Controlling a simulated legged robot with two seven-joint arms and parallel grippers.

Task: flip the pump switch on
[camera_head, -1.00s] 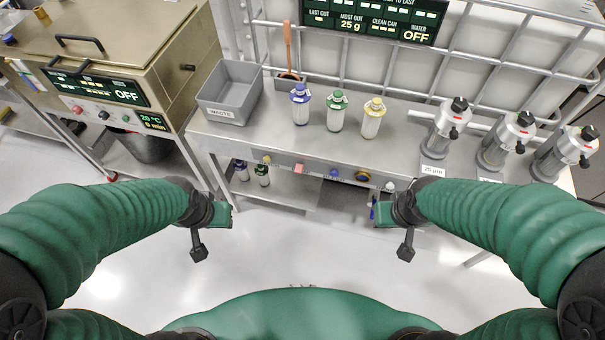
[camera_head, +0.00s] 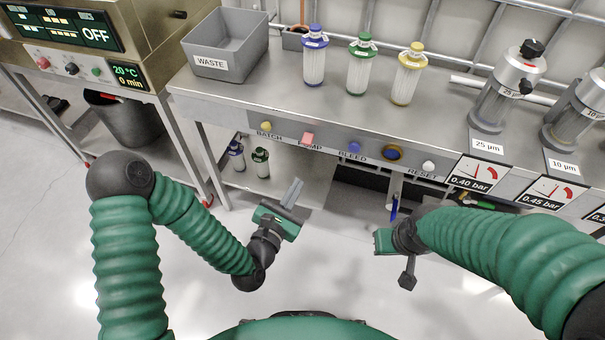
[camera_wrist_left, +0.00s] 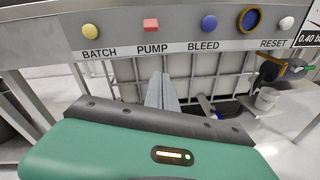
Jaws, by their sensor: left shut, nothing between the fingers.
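The pump switch (camera_head: 308,139) is a red-pink block on the front panel of the steel bench, above the label PUMP. It also shows in the left wrist view (camera_wrist_left: 151,25), near the top. My left gripper (camera_head: 292,194) is below the panel and apart from the switch, its grey fingers pointing up toward the bench front. In the left wrist view its fingers (camera_wrist_left: 162,90) are together and empty, below the PUMP label. My right gripper (camera_head: 383,239) is farther right and lower, in front of the bench; its fingers are not clear.
On the panel, a yellow BATCH knob (camera_head: 266,126) is left of the switch and a blue BLEED knob (camera_head: 354,147) right of it. A grey WASTE bin (camera_head: 225,66) and several capped filters stand on the bench. Bottles (camera_head: 261,162) sit on the lower shelf.

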